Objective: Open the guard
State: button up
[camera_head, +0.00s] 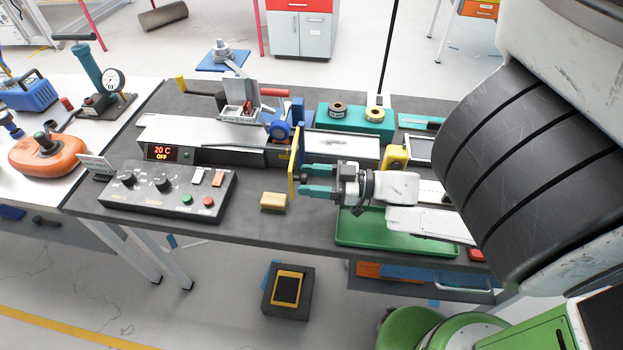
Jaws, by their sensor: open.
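A thin upright yellow-edged panel (294,162), which looks like the guard, stands at the right part of the grey sealing machine (205,136) on the dark bench. It shows nearly edge-on, so how far it is swung cannot be told. My gripper (303,181) points left with its two teal fingers apart. The fingertips are right at the panel's lower right side; whether they touch it is unclear.
A control box (167,190) with knobs and buttons stands at the front left. A tan block (274,201) lies in front of the panel. A green tray (362,228) lies under my arm. A teal box (355,120) with rolls stands behind.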

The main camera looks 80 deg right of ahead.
jog(key=s, duration=1)
jog(key=shift+s+d, duration=0.3)
jog(key=shift+s, duration=0.05)
